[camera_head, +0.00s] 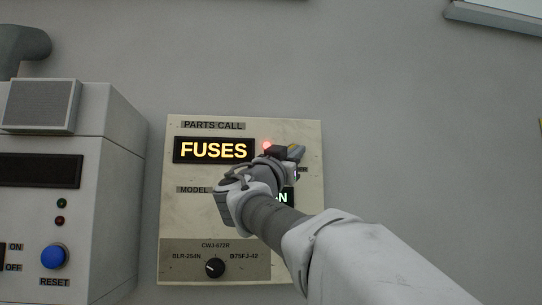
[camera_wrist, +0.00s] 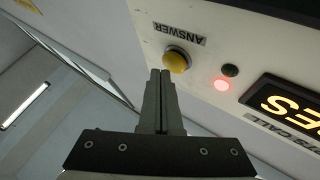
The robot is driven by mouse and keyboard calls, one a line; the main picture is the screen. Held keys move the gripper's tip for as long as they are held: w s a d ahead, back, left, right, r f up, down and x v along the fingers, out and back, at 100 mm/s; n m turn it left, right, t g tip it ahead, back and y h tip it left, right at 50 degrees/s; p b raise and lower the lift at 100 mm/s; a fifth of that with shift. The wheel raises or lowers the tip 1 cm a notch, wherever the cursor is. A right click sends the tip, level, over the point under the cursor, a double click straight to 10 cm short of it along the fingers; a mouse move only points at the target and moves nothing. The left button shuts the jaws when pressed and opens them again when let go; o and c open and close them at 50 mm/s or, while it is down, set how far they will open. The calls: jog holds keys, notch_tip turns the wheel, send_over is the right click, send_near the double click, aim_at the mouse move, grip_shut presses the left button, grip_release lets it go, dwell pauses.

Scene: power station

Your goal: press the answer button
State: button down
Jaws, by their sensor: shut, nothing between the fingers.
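The answer button (camera_wrist: 177,61) is a round yellow dome on the pale panel in the wrist view, beside an upside-down ANSWER label (camera_wrist: 180,33). My gripper (camera_wrist: 161,74) is shut and empty. Its fingertips sit right by the button's lower-left edge in the wrist view; I cannot tell whether they touch it. In the head view my gripper (camera_head: 287,151) is in front of the upper right of the PARTS CALL panel (camera_head: 309,225). My arm hides part of that panel. A bit of yellow (camera_head: 298,153) shows at the fingertips there.
A red lamp (camera_head: 267,146) glows beside the display (camera_head: 213,150) reading FUSES. A dark lamp (camera_wrist: 230,70) is near it in the wrist view. A selector knob (camera_head: 215,268) is low on the panel. A grey cabinet (camera_head: 118,190) with a blue RESET button (camera_head: 54,256) stands left.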

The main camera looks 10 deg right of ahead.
jog(key=shift+w, duration=0.55)
dwell(0.8)
jog(key=shift+s+f, duration=0.1)
jog(key=shift+s+b, duration=0.75)
jog(key=shift+b, duration=0.25)
jog(key=s+b, duration=0.4)
jog(key=s, duration=0.1)
dwell(0.8)
